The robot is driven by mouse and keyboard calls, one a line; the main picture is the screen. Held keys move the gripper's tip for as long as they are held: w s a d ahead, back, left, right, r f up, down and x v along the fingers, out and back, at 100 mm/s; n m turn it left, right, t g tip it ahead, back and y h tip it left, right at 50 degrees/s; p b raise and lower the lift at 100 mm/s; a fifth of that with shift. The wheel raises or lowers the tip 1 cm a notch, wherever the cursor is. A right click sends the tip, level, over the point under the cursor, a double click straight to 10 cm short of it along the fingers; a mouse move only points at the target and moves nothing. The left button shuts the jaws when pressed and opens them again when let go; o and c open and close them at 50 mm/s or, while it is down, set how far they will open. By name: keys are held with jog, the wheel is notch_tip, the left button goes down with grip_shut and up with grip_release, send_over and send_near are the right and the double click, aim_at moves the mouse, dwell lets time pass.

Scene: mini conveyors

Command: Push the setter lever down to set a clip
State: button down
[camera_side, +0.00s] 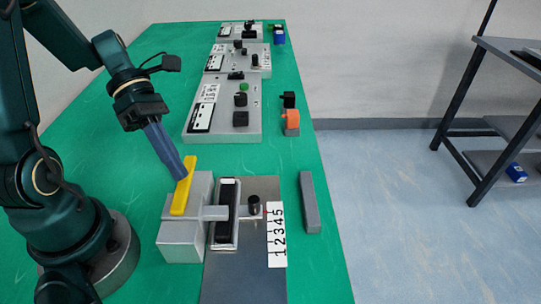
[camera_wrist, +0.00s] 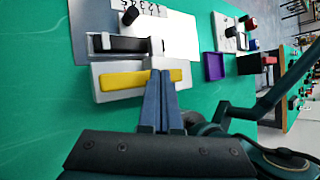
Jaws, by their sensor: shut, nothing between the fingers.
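The yellow setter lever (camera_side: 184,190) lies along the top of a light grey block (camera_side: 180,242) at the near end of the green table. In the wrist view the lever (camera_wrist: 122,80) runs across in front of my fingers, which cover part of it. My gripper (camera_side: 182,175) is shut and empty, its blue fingers slanting down to the lever's far half. In the wrist view the fingertips (camera_wrist: 161,72) overlap the lever toward its right end. I cannot tell whether they touch it. No clip can be made out.
Beside the block, a grey plate (camera_side: 243,276) carries a black-topped slot (camera_side: 225,210), a black knob (camera_side: 254,204) and a 12345 strip (camera_side: 277,236). A grey bar (camera_side: 309,203) lies to the right. Several control panels (camera_side: 225,115) and an orange part (camera_side: 291,119) stand farther back.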

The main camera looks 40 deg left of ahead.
jog(key=shift+f, duration=0.85)
dwell(0.7)
jog(key=shift+r, duration=1.25)
jog(key=shift+r, duration=2.55)
